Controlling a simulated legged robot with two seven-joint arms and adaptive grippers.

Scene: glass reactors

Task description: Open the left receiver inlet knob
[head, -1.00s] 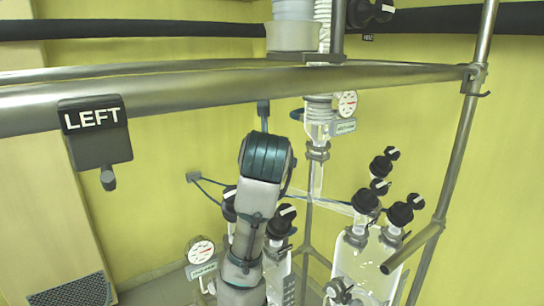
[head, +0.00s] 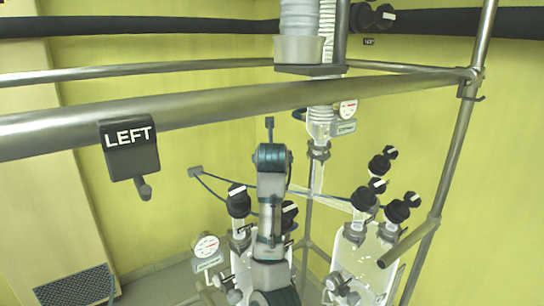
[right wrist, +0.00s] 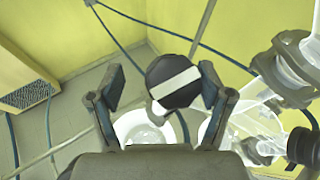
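In the head view, a black knob with a white bar (head: 238,200) stands on the left glass receiver (head: 240,262). A second such knob (head: 289,210) is partly hidden behind my arm. In the right wrist view, a round black knob with a white bar (right wrist: 173,82) is between the fingers of my right gripper (right wrist: 161,74). The fingers are spread, with a visible gap on the left and a narrow one on the right. I cannot tell which head-view knob this is. My right gripper is not discernible in the head view. My left gripper is not in view.
A metal rail with a LEFT sign (head: 130,145) crosses the foreground. A dial gauge (head: 205,245) is left of the receiver. The right glass receiver (head: 362,262) has several black knobs. A metal post (head: 452,165) stands at the right. A floor vent (head: 75,288) is lower left.

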